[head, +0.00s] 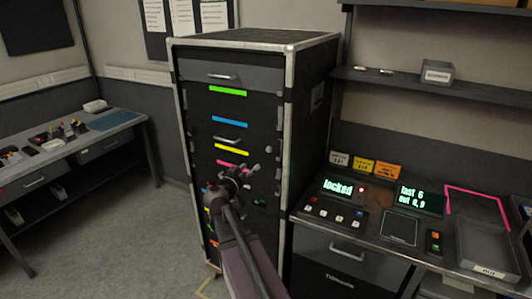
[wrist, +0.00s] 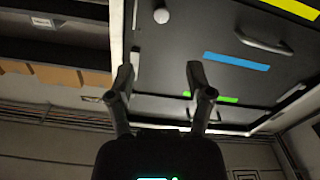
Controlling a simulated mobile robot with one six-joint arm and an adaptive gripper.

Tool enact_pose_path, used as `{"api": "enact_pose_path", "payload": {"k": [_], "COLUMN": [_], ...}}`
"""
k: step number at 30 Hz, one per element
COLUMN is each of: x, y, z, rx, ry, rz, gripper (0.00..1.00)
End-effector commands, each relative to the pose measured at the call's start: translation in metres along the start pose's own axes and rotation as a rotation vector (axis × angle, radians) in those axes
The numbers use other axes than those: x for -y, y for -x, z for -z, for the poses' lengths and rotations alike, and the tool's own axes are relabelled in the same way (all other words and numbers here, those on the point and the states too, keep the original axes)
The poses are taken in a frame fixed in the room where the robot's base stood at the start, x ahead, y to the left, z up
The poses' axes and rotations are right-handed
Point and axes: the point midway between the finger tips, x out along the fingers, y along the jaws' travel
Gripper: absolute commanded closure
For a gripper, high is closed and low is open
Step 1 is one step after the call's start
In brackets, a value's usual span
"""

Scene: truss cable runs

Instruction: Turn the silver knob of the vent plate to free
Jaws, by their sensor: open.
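A tall black rack case (head: 257,100) with a silver frame stands in the middle of the head view. A small silver knob (head: 268,149) sits near its right front edge, and a second pale knob-like part (head: 256,168) shows lower down. In the wrist view, which is upside down, a round pale knob (wrist: 161,16) lies beyond my fingertips at the top. I cannot tell which plate is the vent plate, nor read the knob's setting. My gripper (wrist: 158,72) is open and empty, apart from the knob. In the head view my gripper (head: 240,172) is in front of the rack's lower half.
A drawer handle (head: 229,139) and coloured strips mark the rack front. On the right a bench carries a display (head: 344,187) reading "locked", a second display (head: 418,198) and a grey tray (head: 487,250). A work table (head: 110,127) stands left. Floor between is clear.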

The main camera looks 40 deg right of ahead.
Motion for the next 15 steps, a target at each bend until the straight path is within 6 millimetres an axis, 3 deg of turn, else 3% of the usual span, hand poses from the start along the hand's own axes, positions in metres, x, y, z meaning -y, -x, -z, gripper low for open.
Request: {"api": "enact_pose_path", "payload": {"k": [8, 15], "x": [0.000, 0.000], "y": [-0.001, -0.015], "z": [0.000, -0.001], "rx": [0.002, 0.003], "ry": [0.001, 0.001], "rz": [-0.001, -0.003], "gripper": [0.33, 0.33]}}
